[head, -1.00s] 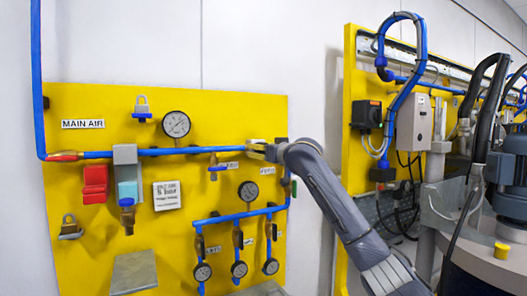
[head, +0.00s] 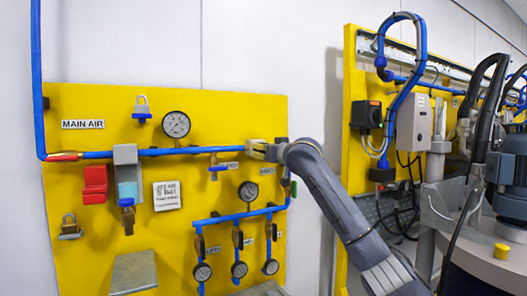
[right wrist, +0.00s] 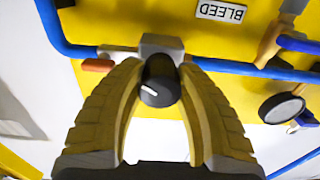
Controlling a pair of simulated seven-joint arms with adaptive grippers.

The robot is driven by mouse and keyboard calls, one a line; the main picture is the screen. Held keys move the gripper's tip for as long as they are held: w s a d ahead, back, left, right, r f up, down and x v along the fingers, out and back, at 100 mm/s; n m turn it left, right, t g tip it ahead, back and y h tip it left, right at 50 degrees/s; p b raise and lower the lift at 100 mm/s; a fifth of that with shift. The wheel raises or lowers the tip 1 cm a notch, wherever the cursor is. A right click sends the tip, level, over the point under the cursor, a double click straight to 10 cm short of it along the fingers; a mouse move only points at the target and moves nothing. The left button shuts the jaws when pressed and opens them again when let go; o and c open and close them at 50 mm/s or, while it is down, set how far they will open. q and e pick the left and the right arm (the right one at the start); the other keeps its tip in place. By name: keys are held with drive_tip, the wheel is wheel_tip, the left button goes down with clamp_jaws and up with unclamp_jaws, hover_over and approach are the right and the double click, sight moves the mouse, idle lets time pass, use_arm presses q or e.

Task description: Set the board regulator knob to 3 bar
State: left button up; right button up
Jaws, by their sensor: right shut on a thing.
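The regulator knob (right wrist: 160,88) is black and round, with a white pointer mark that points left and slightly up in the right wrist view. It sits below a grey block (right wrist: 161,44) on the blue air line. My right gripper (right wrist: 160,66) is shut on the knob, with a yellow finger on each side. In the head view, my right gripper (head: 258,149) is at the right end of the blue pipe on the yellow board (head: 90,250), and it hides the knob. A round gauge (head: 248,191) is below it; its reading is too small to tell. My left gripper is out of view.
A larger gauge (head: 176,125) stands above the main air pipe (head: 190,151). Several small gauges and valves lie below my right gripper. A second yellow panel (head: 350,100) stands behind my right arm.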

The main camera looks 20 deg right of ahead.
drive_tip(key=shift+w+f+n, duration=0.1)
drive_tip(key=shift+f+n, duration=0.1)
drive_tip(key=shift+n, duration=2.6)
drive_tip(key=o, duration=1)
drive_tip(key=shift+c, duration=0.2)
drive_tip(key=o, duration=0.4)
drive_tip(key=shift+r, duration=0.1)
drive_tip(key=v, duration=1.2)
